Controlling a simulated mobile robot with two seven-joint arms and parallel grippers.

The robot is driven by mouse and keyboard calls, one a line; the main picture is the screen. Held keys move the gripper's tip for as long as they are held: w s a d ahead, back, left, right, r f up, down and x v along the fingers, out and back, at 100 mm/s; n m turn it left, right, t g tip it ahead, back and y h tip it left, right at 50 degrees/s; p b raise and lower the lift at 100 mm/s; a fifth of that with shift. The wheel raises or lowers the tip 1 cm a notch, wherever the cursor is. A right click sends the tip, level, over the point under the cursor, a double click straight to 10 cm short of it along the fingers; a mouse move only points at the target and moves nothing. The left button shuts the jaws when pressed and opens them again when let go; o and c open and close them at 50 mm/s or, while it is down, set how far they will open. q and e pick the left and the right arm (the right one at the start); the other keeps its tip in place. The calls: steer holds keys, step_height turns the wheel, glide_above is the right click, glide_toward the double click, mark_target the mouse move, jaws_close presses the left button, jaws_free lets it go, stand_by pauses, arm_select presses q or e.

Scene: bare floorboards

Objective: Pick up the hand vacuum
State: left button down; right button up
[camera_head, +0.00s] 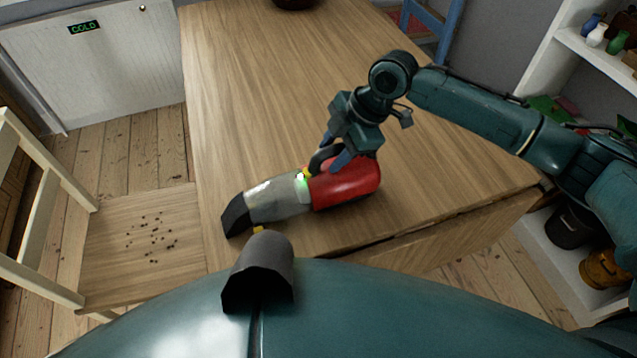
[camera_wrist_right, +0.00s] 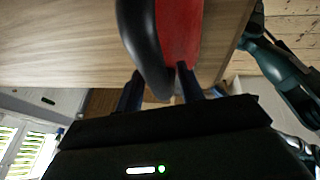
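In the right wrist view the handle (camera_wrist_right: 147,50) passes between the two fingertips (camera_wrist_right: 160,76), beside the red body. Whether the fingers press on the handle cannot be made out. My left gripper is not in view.
The table (camera_head: 270,80) is mostly clear, with a dark bowl (camera_head: 295,3) at its far edge. A wooden chair (camera_head: 110,250) with dark crumbs on its seat stands at the left. A white shelf (camera_head: 590,50) with small vases is at the right.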

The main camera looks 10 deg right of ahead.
jaws_close()
stand_by(1.0)
steer(key=shift+r, duration=0.15)
